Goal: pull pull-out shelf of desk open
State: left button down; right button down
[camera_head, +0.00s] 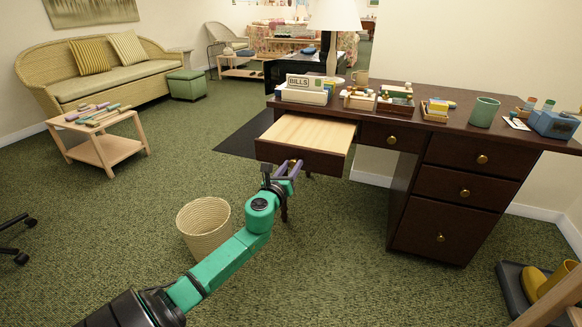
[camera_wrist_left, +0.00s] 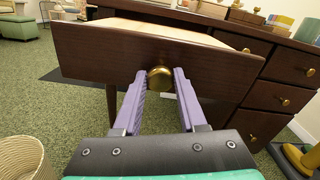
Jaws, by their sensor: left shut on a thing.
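The dark wooden desk (camera_head: 449,187) stands at the right in the head view. Its pull-out shelf (camera_head: 312,133) sticks out at the desk's left end, with a pale wooden top surface and a dark front panel. In the left wrist view the shelf's front (camera_wrist_left: 100,52) fills the upper middle, with a round brass knob (camera_wrist_left: 160,79) on it. My left gripper (camera_head: 288,167) is at this front, and its purple fingers (camera_wrist_left: 160,84) are shut on the knob, one on each side. In the head view the knob is hidden by the gripper. My right gripper is not in view.
A woven basket (camera_head: 204,230) stands on the green carpet beside my left arm. A lamp, boxes and a green cup (camera_head: 484,112) stand on the desk top. A low table (camera_head: 102,147) is at the left. Carpet in front of the desk is clear.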

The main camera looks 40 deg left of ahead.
pick_arm(q)
jog(key=shift+s, duration=0.15)
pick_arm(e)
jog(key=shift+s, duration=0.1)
pick_arm(q)
jog(key=shift+c, duration=2.3)
grip_release()
jog(key=shift+d, duration=0.1)
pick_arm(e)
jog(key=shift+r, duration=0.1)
pick_arm(q)
jog(key=v, duration=1.4)
jog(key=shift+s, duration=0.25)
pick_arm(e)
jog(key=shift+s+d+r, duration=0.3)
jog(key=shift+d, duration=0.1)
